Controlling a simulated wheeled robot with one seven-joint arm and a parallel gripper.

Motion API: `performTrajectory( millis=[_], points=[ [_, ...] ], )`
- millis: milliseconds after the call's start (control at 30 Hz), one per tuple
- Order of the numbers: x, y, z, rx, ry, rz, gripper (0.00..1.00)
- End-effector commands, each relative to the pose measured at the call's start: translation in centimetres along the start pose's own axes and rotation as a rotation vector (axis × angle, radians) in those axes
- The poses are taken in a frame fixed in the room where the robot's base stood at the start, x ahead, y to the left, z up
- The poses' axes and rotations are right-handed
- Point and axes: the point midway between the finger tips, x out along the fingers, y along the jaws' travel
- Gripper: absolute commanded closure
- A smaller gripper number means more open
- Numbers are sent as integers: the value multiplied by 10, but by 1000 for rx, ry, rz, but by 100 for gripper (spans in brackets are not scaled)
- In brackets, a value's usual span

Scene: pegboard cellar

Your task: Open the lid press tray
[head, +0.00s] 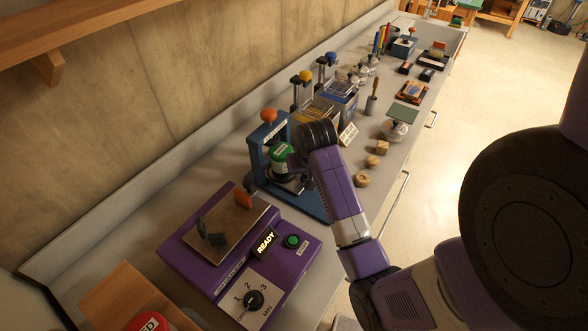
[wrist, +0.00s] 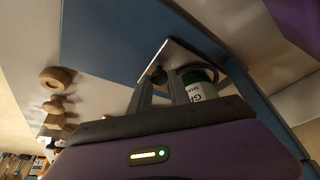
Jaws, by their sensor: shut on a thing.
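The lid press is a blue frame (head: 262,160) with an orange knob (head: 268,115) on top, on the bench in the head view. A jar with a green lid (head: 281,153) stands inside it; its white label also shows in the wrist view (wrist: 200,91). In the wrist view, the tray shows as a pale grey plate (wrist: 185,55) with a small dark knob (wrist: 158,72) at its near edge. My gripper (wrist: 159,80) is shut on this knob. In the head view my wrist hides the fingertips and part of the press. How far the tray is out is hard to tell.
A purple machine (head: 215,245) with a READY sign stands in front of the press. Wooden rounds (head: 362,179) lie on the bench to the right of my wrist. Jars, clamps and boxes crowd the bench behind. The concrete wall (head: 160,90) runs along the left.

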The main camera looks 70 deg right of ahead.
Motion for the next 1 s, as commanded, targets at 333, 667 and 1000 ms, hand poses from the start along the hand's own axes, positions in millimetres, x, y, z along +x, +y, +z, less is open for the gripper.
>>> performTrajectory(
  millis=[333,667,1000],
  points=[
    [-25,64,60,2,-1,2,100],
    [-29,74,68,-1,0,3,100],
    [-29,74,68,-1,0,2,56]
  ],
)
